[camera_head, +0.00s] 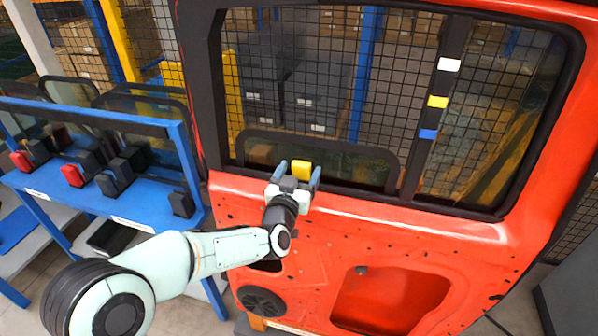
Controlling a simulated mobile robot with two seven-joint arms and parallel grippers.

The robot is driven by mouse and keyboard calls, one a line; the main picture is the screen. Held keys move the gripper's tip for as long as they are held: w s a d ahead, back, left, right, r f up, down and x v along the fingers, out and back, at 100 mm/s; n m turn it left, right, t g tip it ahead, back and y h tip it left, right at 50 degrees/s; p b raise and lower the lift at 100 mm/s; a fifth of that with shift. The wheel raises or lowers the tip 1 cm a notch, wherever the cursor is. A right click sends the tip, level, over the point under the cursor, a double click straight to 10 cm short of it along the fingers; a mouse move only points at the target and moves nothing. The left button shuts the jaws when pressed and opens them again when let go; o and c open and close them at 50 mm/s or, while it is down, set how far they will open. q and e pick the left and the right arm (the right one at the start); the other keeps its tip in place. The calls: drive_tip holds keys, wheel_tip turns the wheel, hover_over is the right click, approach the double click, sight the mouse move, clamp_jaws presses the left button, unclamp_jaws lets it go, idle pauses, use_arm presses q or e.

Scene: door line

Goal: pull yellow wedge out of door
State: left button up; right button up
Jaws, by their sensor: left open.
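The yellow wedge (301,170) is a small block at the lower edge of the window of the red door (450,235). My left gripper (299,171) is open, with its two fingers pointing up at the wedge. One finger shows on each side of the wedge in the picture; I cannot tell whether they touch it. The lower part of the wedge is hidden behind the gripper. My right gripper is not in view.
White, yellow and blue tags (428,134) mark the window's dark pillar. A blue rack (100,170) with black and red clamps stands close on the left. The door has a large opening (390,300) low down. Wire mesh fencing and shelves stand behind.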

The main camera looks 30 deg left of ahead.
use_arm(q)
drive_tip(key=shift+w, duration=0.15)
drive_tip(key=c, duration=1.4)
drive_tip(key=shift+r+p, duration=0.3)
drive_tip(key=shift+r, duration=0.2)
drive_tip(key=shift+r+p, duration=1.55)
drive_tip(key=shift+r, duration=0.75)
drive_tip(key=shift+b+v, duration=0.45)
drive_tip(key=shift+v, duration=0.75)
drive_tip(key=b, duration=0.1)
approach(303, 147)
drive_tip(key=shift+v, duration=2.2)
